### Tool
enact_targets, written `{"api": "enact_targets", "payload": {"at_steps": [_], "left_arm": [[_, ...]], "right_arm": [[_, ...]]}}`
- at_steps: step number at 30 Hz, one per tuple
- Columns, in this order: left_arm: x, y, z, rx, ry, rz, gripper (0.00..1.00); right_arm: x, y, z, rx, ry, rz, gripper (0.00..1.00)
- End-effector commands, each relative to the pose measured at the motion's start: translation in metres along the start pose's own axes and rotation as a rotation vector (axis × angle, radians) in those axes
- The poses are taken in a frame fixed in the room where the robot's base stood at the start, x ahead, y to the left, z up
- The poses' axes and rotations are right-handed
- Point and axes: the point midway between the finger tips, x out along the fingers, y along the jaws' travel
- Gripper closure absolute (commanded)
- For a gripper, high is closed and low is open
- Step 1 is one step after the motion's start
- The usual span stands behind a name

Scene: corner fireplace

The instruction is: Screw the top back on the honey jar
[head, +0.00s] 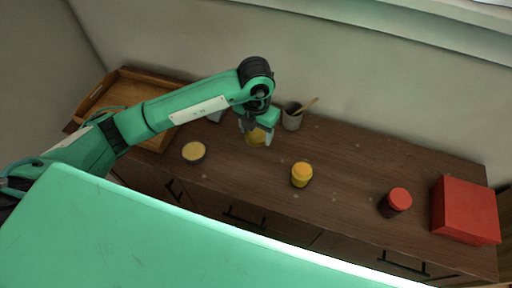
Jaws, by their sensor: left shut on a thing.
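My left gripper (257,132) reaches over the back of the dresser top, left of its middle. It is shut on a yellow round thing (256,141) that looks like a jar top; the fingers partly hide it. A short dark jar with a pale yellow upper face (193,151) stands to the left of the gripper, nearer the front; I cannot tell whether that face is a lid or open contents. A jar with a yellow top (301,174) stands upright to the right of the gripper, nearer the front. Which jar holds honey is not clear. My right gripper is not in view.
A grey cup with a wooden utensil (292,118) stands close right of the gripper by the wall. A wooden tray (122,83) lies at the left. A red-topped dark jar (397,200) and a red box (465,210) stand right. The dresser top (350,170) is clear between them.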

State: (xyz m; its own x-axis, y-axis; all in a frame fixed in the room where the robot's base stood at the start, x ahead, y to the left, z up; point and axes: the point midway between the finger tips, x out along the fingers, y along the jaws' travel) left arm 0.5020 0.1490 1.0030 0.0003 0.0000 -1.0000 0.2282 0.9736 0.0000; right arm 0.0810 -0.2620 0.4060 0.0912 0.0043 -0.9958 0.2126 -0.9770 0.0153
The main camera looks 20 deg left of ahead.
Motion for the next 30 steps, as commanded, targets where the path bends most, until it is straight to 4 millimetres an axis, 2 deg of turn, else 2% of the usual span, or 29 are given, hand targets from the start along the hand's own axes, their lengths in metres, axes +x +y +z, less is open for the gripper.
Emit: {"api": "enact_targets", "payload": {"at_steps": [3, 7, 25, 28, 30], "left_arm": [[-0.017, 0.0, 0.001, 0.0, -0.002, 0.0, 0.6], [-0.027, 0.0, 0.0, 0.0, -0.001, 0.0, 0.6], [-0.03, 0.0, 0.0, 0.002, 0.001, 0.0, 0.6], [-0.028, -0.003, 0.003, 0.024, 0.0, -0.003, 0.6], [-0.026, -0.006, 0.006, 0.059, 0.0, -0.006, 0.6]], "right_arm": [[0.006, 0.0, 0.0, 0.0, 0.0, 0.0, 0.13], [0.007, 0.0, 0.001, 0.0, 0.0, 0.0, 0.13], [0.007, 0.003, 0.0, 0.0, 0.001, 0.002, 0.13], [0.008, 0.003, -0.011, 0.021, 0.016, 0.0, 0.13], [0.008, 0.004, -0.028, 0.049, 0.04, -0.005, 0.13]]}}
